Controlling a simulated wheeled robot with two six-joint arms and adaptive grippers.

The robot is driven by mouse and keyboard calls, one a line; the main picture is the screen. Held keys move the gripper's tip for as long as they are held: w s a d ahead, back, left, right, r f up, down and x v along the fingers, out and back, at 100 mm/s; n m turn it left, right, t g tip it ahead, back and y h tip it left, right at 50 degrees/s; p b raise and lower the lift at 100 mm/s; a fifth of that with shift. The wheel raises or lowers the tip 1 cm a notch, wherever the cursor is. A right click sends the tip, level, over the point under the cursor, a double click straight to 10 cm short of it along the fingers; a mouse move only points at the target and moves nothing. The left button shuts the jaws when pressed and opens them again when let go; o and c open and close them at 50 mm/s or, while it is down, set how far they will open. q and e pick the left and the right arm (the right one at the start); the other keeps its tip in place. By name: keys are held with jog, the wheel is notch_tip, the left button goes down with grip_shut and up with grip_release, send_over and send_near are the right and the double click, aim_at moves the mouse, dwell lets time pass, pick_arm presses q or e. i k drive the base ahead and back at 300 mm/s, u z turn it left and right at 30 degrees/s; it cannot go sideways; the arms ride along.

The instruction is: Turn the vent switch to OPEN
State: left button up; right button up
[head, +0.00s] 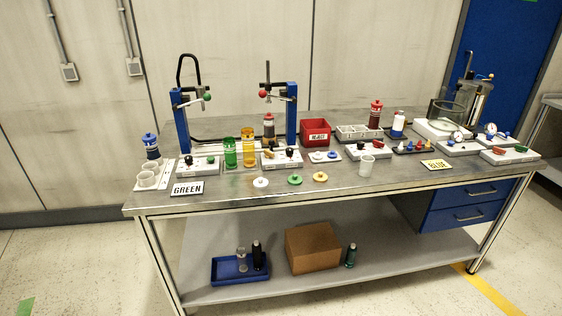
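Several light-grey control boxes with small knobs or levers stand along the workbench (345,185). One box (190,168) with a dark knob is at the left, and another box (272,163) with a black knob is right of it. A third box (360,157) with a red part is in the middle. Two more boxes stand at the right, one below a gauge (458,136) and one with red and green parts (510,155). The lettering is too small to read, so I cannot tell which part is the vent switch or how it is set. Neither gripper is in view.
Two blue stands (181,125) with levers rise at the left. A red bin (315,132), bottles, cups and a glass vessel (447,115) crowd the back and middle. GREEN (187,188) and BLUE (436,164) signs lie near the front. The front edge is mostly clear.

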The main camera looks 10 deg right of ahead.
aim_at(269, 153)
jog(key=u, duration=1)
jog(key=i, duration=1.25)
jog(key=z, duration=2.85)
